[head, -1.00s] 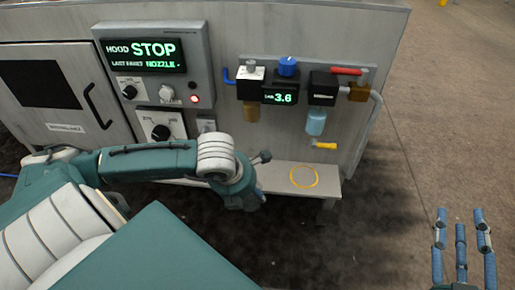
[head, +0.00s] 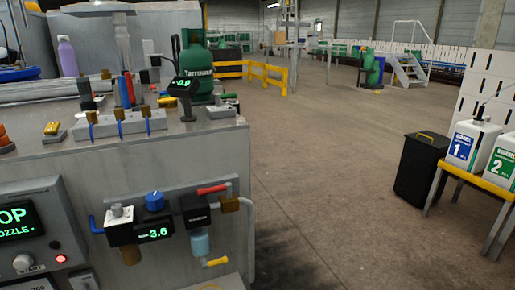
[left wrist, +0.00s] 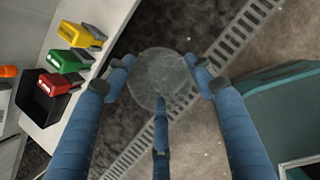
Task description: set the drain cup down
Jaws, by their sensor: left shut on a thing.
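In the left wrist view, a clear round cup (left wrist: 158,76), apparently the drain cup, sits between the blue fingers of my left gripper (left wrist: 161,66). The gripper is shut on it, holding it above a dark floor. What is inside the cup cannot be made out. My left gripper does not show in the head view. My right gripper is in neither current view. In the head view, part of a pale shelf (head: 228,280) shows at the bottom edge, below the air unit with the clear blue bowl (head: 200,243).
In the head view, a dark bin (head: 420,168) and a yellow-topped stand (head: 478,172) are at the right. Open floor lies between.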

